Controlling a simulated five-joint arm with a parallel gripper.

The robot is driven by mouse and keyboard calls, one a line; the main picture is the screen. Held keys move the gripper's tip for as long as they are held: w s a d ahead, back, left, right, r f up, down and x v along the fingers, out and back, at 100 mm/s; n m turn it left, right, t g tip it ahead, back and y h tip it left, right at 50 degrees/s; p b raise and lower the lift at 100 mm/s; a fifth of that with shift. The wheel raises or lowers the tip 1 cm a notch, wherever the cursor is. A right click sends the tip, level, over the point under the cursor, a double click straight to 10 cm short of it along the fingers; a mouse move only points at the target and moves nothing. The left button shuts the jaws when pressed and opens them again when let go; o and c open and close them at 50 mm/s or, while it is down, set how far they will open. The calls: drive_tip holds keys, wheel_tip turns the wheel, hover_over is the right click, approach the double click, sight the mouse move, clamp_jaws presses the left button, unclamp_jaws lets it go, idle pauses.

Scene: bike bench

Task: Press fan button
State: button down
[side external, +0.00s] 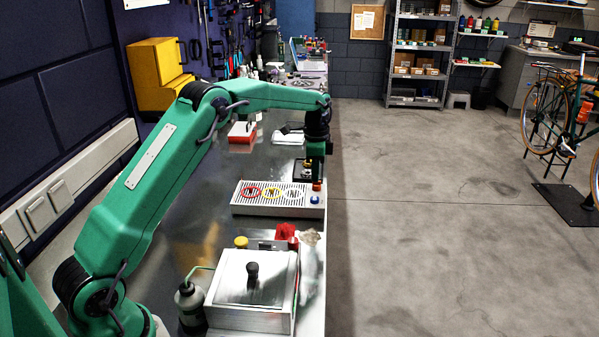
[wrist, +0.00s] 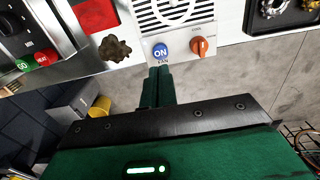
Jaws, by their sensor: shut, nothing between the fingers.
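The fan button is a round blue button (wrist: 161,51) marked ON, with the label FAN below it, on a pale metal panel in the wrist view. It also shows in the side view as a small blue spot (side external: 315,199) at the right end of the slotted fan unit (side external: 240,206). An orange knob (wrist: 199,47) sits right of the button. My gripper (wrist: 159,70) is shut and empty, its tips just below the button in the wrist view. In the side view my gripper (side external: 317,178) points down over the unit's right end. I cannot tell whether the tips touch anything.
A metal box with a black knob (side external: 252,268) and a bottle (side external: 190,302) stand at the front of the bench. A dark tray (side external: 299,170) lies behind the unit. Green and red buttons (wrist: 32,62) show at the wrist view's left. Open floor (side external: 430,220) lies right.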

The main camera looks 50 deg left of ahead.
sight(314, 198)
drive_tip(key=shift+f, duration=2.95)
drive_tip(key=shift+f, duration=0.75)
drive_tip(key=shift+s+f, duration=0.1)
drive_tip(key=shift+f, duration=0.2)
wheel_tip(314, 198, up, 15)
drive_tip(key=shift+w, duration=0.25)
